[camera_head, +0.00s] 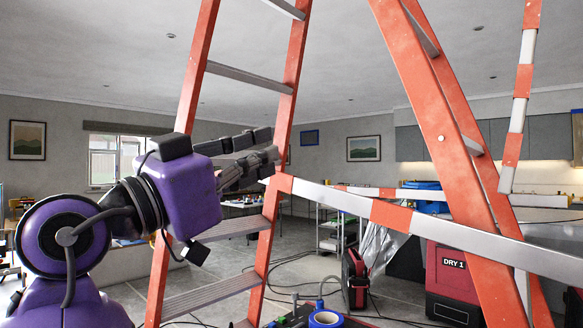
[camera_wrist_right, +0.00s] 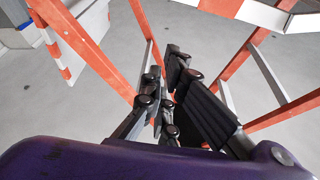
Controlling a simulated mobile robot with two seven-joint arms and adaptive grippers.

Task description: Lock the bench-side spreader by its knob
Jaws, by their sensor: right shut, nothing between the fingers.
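An orange stepladder (camera_head: 187,120) stands open in front of me, with grey treads. A long striped white-and-orange bar (camera_head: 460,240) runs from its left leg toward the lower right; it looks like a spreader. A second striped bar (camera_head: 400,192) runs behind it, farther back. I cannot tell which bar is the bench-side spreader, and I cannot make out a knob. My right gripper (camera_head: 272,146) is shut and empty, by the ladder's left leg, just above the near bar's left end. In the wrist view my right gripper (camera_wrist_right: 163,62) points among the ladder's orange legs. My left gripper is not in view.
Another striped bar (camera_head: 516,105) hangs at upper right. A red dryer (camera_head: 452,285) labelled DRY 1 and a smaller red case (camera_head: 355,280) stand on the floor. Cables cross the floor. Grey cabinets (camera_head: 450,140) line the back right.

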